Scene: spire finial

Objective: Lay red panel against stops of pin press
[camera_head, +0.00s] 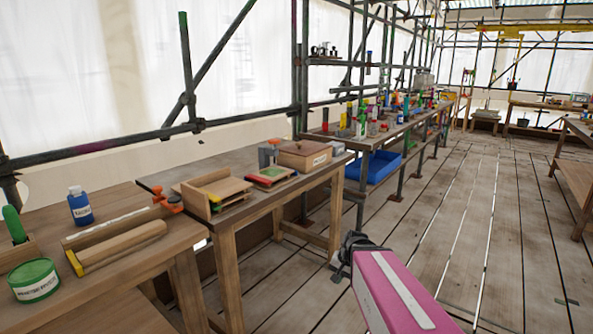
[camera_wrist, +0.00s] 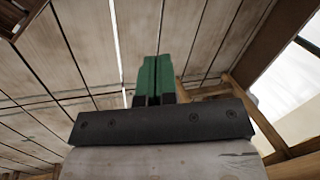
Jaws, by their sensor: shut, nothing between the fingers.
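My gripper (camera_head: 345,262) hangs over the plank floor, right of the middle bench and apart from it. In the wrist view its green fingers (camera_wrist: 155,75) are together with nothing between them. I cannot make out for certain which piece is the red panel.
The middle bench (camera_head: 240,221) also holds a lidded wooden box (camera_head: 305,155). An orange clamp (camera_head: 169,203) sits at its near left edge. The left bench (camera_head: 120,263) carries a blue bottle (camera_head: 80,206) and a green tin (camera_head: 35,281). Open floor (camera_head: 440,220) lies to the right.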

